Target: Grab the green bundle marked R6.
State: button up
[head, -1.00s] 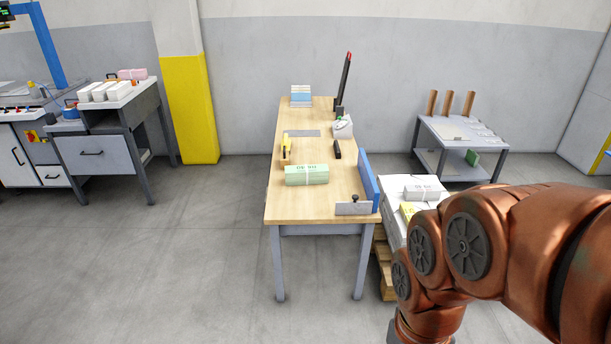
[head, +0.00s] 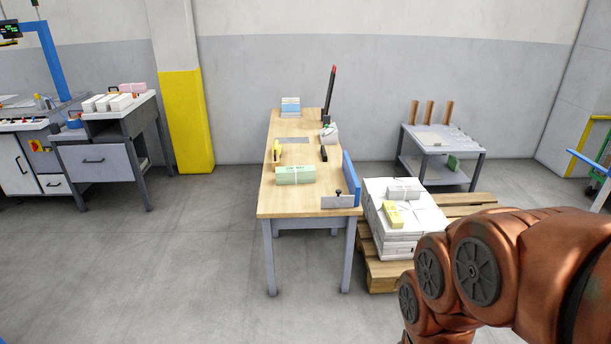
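A pale green bundle (head: 295,175) lies on the wooden-topped table (head: 285,205), near its front half, with a light band around its middle. Dark print shows on its top, too small to read as R6. Another green item (head: 452,163) sits on the lower shelf of the grey cart at the back right, too small to identify. My orange-brown arm fills the lower right of the head view. My gripper is not in view, and the arm is well apart from the table's green bundle.
A blue and grey metal stop (head: 348,180) stands at the table's right front edge. A pallet (head: 385,270) with white stacks and a yellow bundle (head: 393,214) is right of the table. The floor to the left is clear.

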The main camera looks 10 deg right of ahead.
aim_at(303, 174)
jog(key=z, duration=0.55)
jog(key=i, duration=2.5)
jog(key=u, duration=1.4)
jog(key=i, duration=0.55)
jog(key=u, duration=0.65)
